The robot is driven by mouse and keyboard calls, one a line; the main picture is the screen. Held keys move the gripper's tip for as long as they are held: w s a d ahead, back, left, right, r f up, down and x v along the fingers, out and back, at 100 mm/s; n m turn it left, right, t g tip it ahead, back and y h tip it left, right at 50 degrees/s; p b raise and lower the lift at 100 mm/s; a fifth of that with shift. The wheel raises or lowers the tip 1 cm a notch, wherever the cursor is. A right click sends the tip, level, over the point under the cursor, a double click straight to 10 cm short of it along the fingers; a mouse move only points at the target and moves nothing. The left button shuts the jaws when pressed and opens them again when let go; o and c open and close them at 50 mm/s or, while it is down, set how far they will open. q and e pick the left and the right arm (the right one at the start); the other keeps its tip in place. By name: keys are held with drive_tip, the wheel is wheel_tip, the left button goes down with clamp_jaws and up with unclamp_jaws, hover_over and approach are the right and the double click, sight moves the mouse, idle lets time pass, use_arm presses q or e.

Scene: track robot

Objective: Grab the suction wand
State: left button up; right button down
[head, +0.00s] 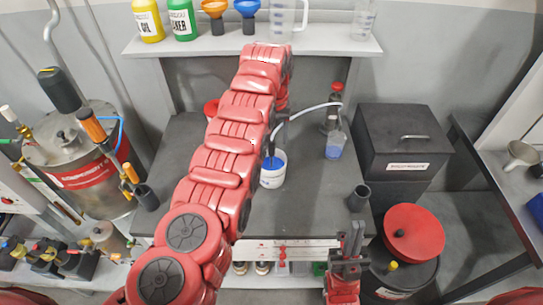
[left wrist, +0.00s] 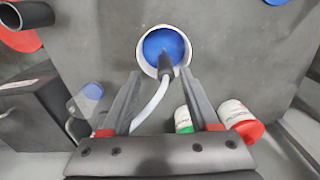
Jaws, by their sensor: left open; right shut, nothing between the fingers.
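The suction wand (left wrist: 166,66) is a thin dark rod standing in a white tub (head: 272,180) of blue liquid (left wrist: 160,44). A pale hose (head: 314,108) runs from it toward the right in the head view. It also shows curving down in the left wrist view (left wrist: 151,106). My left gripper (left wrist: 160,74) is open, with its fingers on either side of the wand and a gap to each. In the head view my left arm hides much of the wand. My right gripper (head: 351,238) is shut and empty, at the front right of the bench.
A clear beaker with blue liquid (head: 334,147) stands right of the tub on the grey bench (head: 300,215). A dark cup (head: 359,197) stands near my right gripper. A black box (head: 400,140) is at the right. A shelf (head: 330,40) holds bottles and funnels above.

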sight(271, 148)
use_arm(q)
drive_tip(key=shift+a+f+p, duration=0.1)
drive_tip(key=shift+f+p, duration=0.15)
drive_tip(key=shift+p, duration=0.05)
drive_tip(key=shift+a+f+p, duration=0.3)
drive_tip(key=shift+f+p, duration=0.65)
drive_tip(key=shift+p, duration=0.25)
wheel_tip(271, 148, down, 2)
drive_tip(key=shift+f, duration=0.5)
clamp_jaws()
